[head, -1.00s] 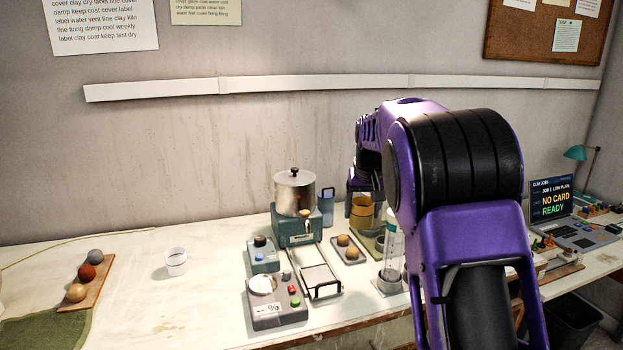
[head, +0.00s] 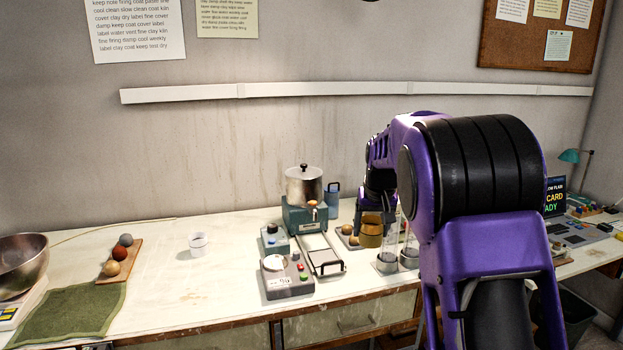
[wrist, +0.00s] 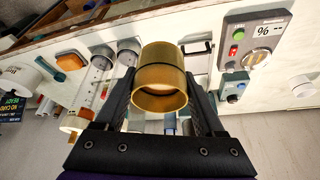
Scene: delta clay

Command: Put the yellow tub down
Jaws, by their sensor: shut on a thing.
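The yellow tub (head: 370,238) is a round, hollow, ochre cylinder. In the head view it is among the items right of the bench's middle, just left of the clear cylinders (head: 387,262). In the wrist view the tub (wrist: 159,104) sits between the two dark fingers of my gripper (wrist: 162,68), which is shut on it. My gripper (head: 371,210) also shows in the head view above the tub, partly hidden by my purple arm. Whether the tub's base touches the bench cannot be told.
Bare bench (head: 170,285) lies around the white cup (head: 198,243). A bowl (head: 20,262) is far left.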

